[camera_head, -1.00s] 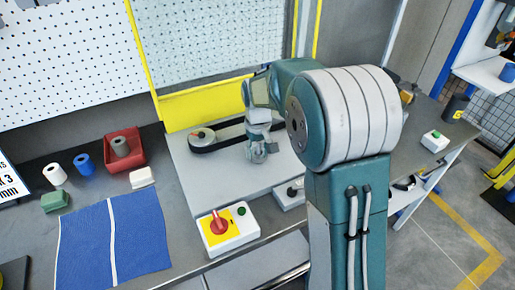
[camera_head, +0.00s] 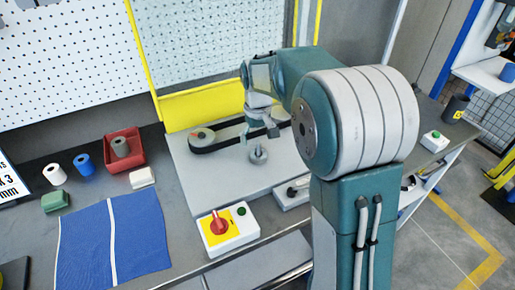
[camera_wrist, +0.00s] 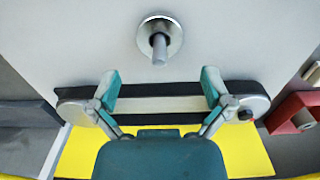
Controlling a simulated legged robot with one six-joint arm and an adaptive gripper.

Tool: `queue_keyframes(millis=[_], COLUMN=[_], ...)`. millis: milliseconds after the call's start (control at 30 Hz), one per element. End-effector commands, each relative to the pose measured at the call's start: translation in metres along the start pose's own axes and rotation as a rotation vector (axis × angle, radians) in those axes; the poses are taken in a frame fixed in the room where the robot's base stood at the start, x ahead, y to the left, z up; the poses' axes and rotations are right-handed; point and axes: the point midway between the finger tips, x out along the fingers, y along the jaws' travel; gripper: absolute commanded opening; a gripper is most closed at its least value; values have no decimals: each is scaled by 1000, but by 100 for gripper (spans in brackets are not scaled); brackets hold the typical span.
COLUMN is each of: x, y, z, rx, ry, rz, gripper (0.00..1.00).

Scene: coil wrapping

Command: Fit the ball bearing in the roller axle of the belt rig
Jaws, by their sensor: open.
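A round metal ring sits around an upright grey pin on the light plate of the belt rig (camera_head: 190,172). I take the ring for the ball bearing (camera_wrist: 147,31) and the pin for the roller axle (camera_wrist: 160,52); how deep the ring sits I cannot tell. In the head view the ring and pin (camera_head: 258,156) show small below my gripper (camera_head: 261,129). In the wrist view my gripper (camera_wrist: 159,78) is open and empty, its fingers spread, apart from the pin. The black belt (camera_wrist: 165,90) runs behind the fingers between two round ends.
A switch box with a red knob (camera_head: 230,230) stands in front of the rig, with a small grey box (camera_head: 291,193) to its right. A red tray (camera_head: 110,160), white and blue rolls and a blue mat (camera_head: 140,230) lie left. A yellow frame (camera_head: 193,113) borders the back.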

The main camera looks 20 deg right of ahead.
Motion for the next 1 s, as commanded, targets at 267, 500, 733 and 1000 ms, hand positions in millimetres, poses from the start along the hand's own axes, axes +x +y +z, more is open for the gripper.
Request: queue_keyframes(millis=[267,500,733,1000], x=[-53,-68,-68,-70], y=[0,0,0,-1], z=[-1,-1,-1,2], rx=[0,0,0,1], ry=[2,-1,-1,3], rz=[1,0,0,1], gripper=[100,100,100,100])
